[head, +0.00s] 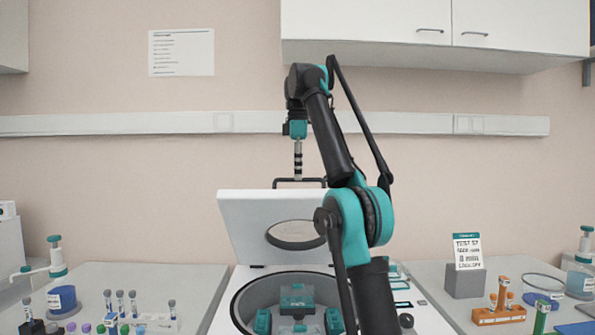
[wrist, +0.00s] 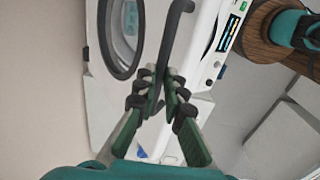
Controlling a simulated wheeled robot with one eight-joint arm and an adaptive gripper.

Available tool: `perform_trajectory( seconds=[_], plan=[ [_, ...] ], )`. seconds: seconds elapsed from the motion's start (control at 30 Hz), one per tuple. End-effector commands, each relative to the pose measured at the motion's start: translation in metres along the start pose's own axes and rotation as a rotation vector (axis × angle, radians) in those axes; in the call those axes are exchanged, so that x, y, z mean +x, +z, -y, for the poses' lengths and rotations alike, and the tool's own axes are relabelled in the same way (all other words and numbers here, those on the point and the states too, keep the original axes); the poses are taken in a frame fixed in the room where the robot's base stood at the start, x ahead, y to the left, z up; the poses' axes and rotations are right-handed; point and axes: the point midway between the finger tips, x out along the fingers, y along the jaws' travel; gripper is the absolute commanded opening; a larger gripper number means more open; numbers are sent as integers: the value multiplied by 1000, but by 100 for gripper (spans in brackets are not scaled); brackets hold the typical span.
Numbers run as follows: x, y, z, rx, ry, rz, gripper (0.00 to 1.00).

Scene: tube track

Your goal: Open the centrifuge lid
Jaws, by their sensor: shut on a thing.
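The white centrifuge lid (head: 240,215) stands raised and tilted back above the centrifuge, with a round window (head: 297,235) in it. The open bowl (head: 245,300) below shows a rotor with teal buckets (head: 297,297). My gripper (head: 298,178) is at the dark handle (head: 285,182) on the lid's top edge. In the wrist view my gripper (wrist: 162,85) is shut on the dark handle (wrist: 178,40), with the fingers on either side of the bar. The lid (wrist: 95,90) and its window also show there. My arm hides part of the lid's right side and the bowl.
White cupboards (head: 400,30) hang above.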

Motion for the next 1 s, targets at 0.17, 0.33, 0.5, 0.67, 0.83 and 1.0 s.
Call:
perform_trajectory(
  seconds=[0.17,0.33,0.5,0.67,0.83,1.0],
  plan=[
    [7,2,-14,4,20,4,23],
    [6,0,-11,2,16,2,32],
    [5,0,-10,1,15,1,32],
    [5,-1,-9,1,14,1,32],
    [5,-1,-8,0,13,0,32],
    [7,-5,-4,0,13,0,32]
  ],
)
